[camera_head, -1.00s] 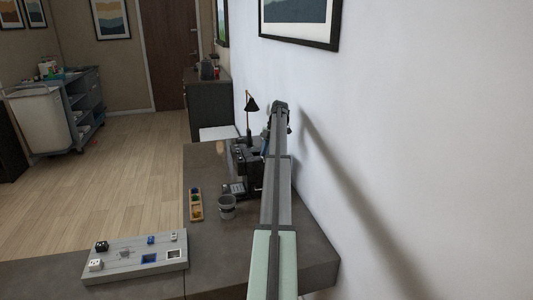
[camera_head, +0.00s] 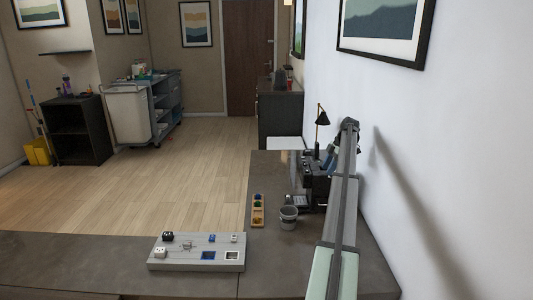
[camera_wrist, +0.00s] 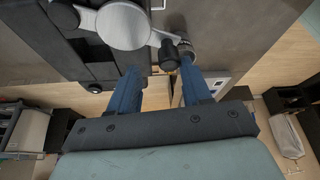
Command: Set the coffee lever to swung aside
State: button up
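The dark coffee machine (camera_head: 316,186) stands on the vanity near the wall in the head view, partly hidden by my arm. In the wrist view a silver round part (camera_wrist: 122,25) has a grey arm leading to a black knob, which looks like the coffee lever (camera_wrist: 168,56). My gripper (camera_wrist: 160,66) has two blue fingers spread apart. The knob shows between the fingertips, nearer the right one; I cannot tell whether they touch. In the head view my gripper is mostly hidden behind the arm, at the machine's far side.
A grey cup (camera_head: 288,218) stands in front of the machine, with a wooden tray (camera_head: 258,222) of small coloured items to its left. A grey board (camera_head: 185,262) with small parts lies at the front. A black lamp (camera_head: 321,118) stands behind. The wall is close on the right.

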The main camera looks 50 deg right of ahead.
jog(key=w+m, duration=0.1)
jog(key=m, duration=0.1)
jog(key=w+m+t+h, duration=0.1)
jog(key=w+m, duration=0.1)
jog(key=shift+w+a, duration=0.1)
jog(key=shift+w, duration=0.15)
jog(key=w+m+h, duration=0.1)
jog(key=m, duration=0.1)
jog(key=w+d+m, duration=0.1)
jog(key=w+m, duration=0.1)
jog(key=shift+w+d+m+t+h, duration=0.15)
jog(key=shift+m+t+h, duration=0.15)
jog(key=shift+t+h, duration=0.1)
jog(key=v, duration=1.4)
jog(key=w+a+f+m, duration=0.1)
jog(key=w+a+f, duration=0.3)
jog(key=w+a, duration=0.5)
jog(key=w+a+f+m+t, duration=0.1)
jog(key=w+a+f, duration=0.2)
jog(key=w+a, duration=0.7)
jog(key=w, duration=0.4)
jog(key=shift+a+f, duration=0.25)
jog(key=shift+f, duration=0.1)
jog(key=shift+w, duration=0.1)
